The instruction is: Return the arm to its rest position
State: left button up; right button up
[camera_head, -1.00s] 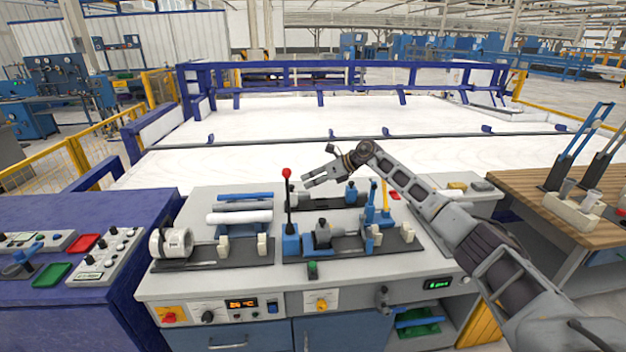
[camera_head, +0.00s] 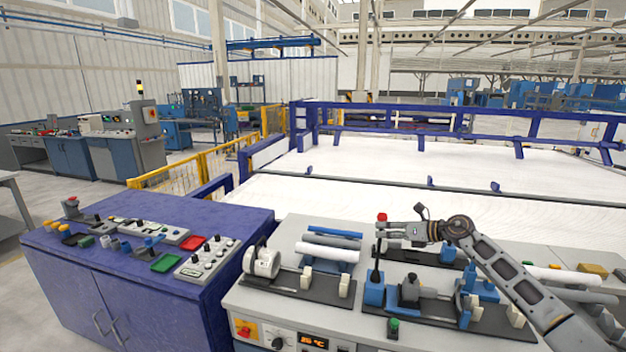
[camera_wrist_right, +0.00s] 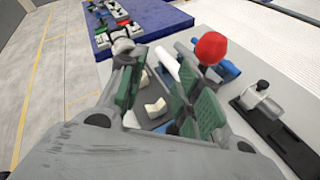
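My right gripper (camera_head: 381,233) hangs over the grey workbench (camera_head: 262,308), its fingers pointing left. In the head view it overlaps the lever with the red knob (camera_head: 382,217). The wrist view shows the two green-padded fingers (camera_wrist_right: 160,98) spread apart with nothing held between them. The red knob (camera_wrist_right: 210,48) appears just beyond the right finger there; I cannot tell if they touch. White (camera_head: 327,253) and blue pipes (camera_head: 335,233) lie on the bench left of the gripper. My left gripper is not in view.
A purple cabinet (camera_head: 130,290) with control panels stands left of the bench. Clamp fixtures (camera_head: 410,290) and a round grey fixture (camera_head: 263,262) stand on the bench. A large white table with a purple frame (camera_head: 420,110) lies behind. Open floor shows at far left.

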jog(key=s+a+m+t, duration=0.5)
jog(key=a+m+t, duration=0.4)
jog(key=m, duration=0.4)
jog(key=s+d+f+m+g+h, duration=0.35)
jog(key=s+f+m+h, duration=0.25)
jog(key=s+f+m, duration=0.3)
jog(key=s+d+f+m+g+h, duration=0.2)
jog(key=s+d+f+m+h, duration=0.2)
jog(key=s+f+m+h, duration=0.5)
jog(key=s+f+m+g+y, duration=0.25)
jog(key=s+m+g, duration=0.2)
jog(key=s, duration=0.75)
jog(key=s+f+m+g+y, duration=0.2)
jog(key=s+f+m+g, duration=0.25)
jog(key=s, duration=0.75)
notch_tip(320, 180, down, 31)
jog(key=s+n+g, duration=0.1)
jog(key=s+g, duration=0.1)
jog(key=s, duration=0.1)
jog(key=s+d+f, duration=0.3)
jog(key=s+f, duration=1.8)
jog(key=s, duration=0.1)
jog(key=shift+g, duration=0.35)
